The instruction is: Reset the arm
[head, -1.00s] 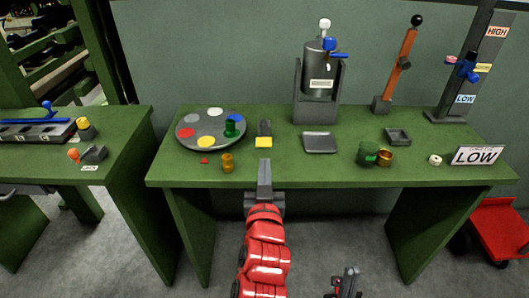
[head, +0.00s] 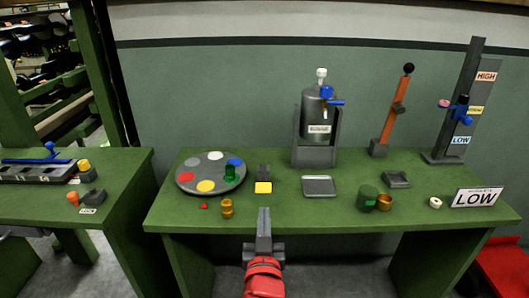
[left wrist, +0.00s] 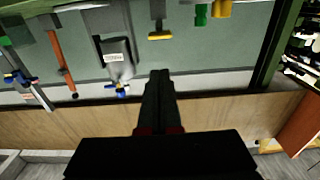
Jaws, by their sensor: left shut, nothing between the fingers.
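My left gripper (head: 264,212) is shut and empty, its fingers pointing away from me at the front edge of the green table (head: 300,222). In the left wrist view its dark fingers (left wrist: 159,76) lie together, with nothing between them. That view shows the scene upside down. The yellow-fronted block (head: 263,188) stands on the table just beyond the fingertips in the head view. My right gripper is out of view.
A disc with coloured spots (head: 211,187) bears a green spool (head: 231,173). A brass spool (head: 227,208) stands near the front edge. A grey tank (head: 318,115), orange lever (head: 393,120), green cup (head: 367,198) and LOW sign (head: 476,197) stand rightward. Another bench (head: 125,172) is at left.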

